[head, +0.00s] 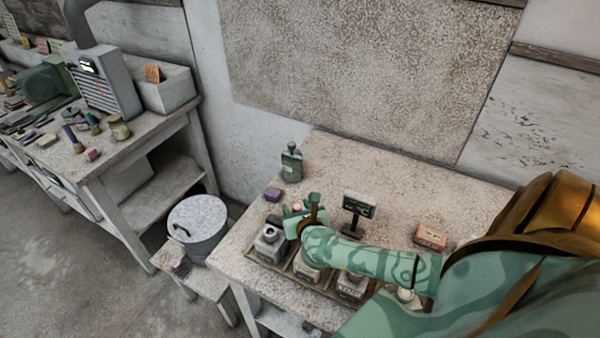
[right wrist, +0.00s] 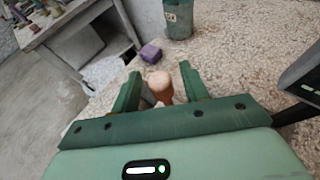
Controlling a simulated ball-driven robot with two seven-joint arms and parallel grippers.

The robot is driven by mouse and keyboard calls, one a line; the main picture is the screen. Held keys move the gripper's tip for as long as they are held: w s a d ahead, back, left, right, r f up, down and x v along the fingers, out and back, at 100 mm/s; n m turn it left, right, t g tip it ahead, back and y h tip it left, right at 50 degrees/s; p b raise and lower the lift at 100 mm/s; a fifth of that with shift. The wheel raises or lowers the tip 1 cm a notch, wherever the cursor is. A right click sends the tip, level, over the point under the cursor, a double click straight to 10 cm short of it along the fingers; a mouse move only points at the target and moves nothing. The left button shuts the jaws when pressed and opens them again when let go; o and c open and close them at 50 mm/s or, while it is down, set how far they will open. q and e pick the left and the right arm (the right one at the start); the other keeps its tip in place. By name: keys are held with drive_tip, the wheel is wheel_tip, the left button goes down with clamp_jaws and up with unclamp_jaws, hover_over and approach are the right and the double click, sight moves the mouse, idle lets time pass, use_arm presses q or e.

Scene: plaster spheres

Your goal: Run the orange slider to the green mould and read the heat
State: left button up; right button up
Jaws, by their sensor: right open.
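My right gripper (head: 302,208) reaches in from the right over the row of pale moulds (head: 269,246) on the bench. In the right wrist view its two green fingers (right wrist: 158,88) stand apart. A peach-orange rounded knob (right wrist: 158,82), perhaps the slider's handle, stands upright between them with a gap on each side. In the head view the gripper mostly hides it. The moulds look grey-white, and I cannot tell which is the green one. A small dark display (head: 359,206) with greenish writing stands behind the row; I cannot read it. My left gripper is not in view.
A green bottle (head: 291,163) and a purple block (head: 273,194) stand behind the gripper. An orange-red box (head: 431,236) lies to the right. A lidded bucket (head: 197,222) stands left of the bench. The back middle of the bench is clear.

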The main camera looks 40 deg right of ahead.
drive_tip(key=p+v, duration=0.1)
drive_tip(key=v, duration=1.5)
drive_tip(key=shift+p, duration=0.3)
drive_tip(key=shift+s+a+f, duration=0.1)
drive_tip(key=shift+s, duration=0.05)
drive_tip(key=shift+c, duration=0.2)
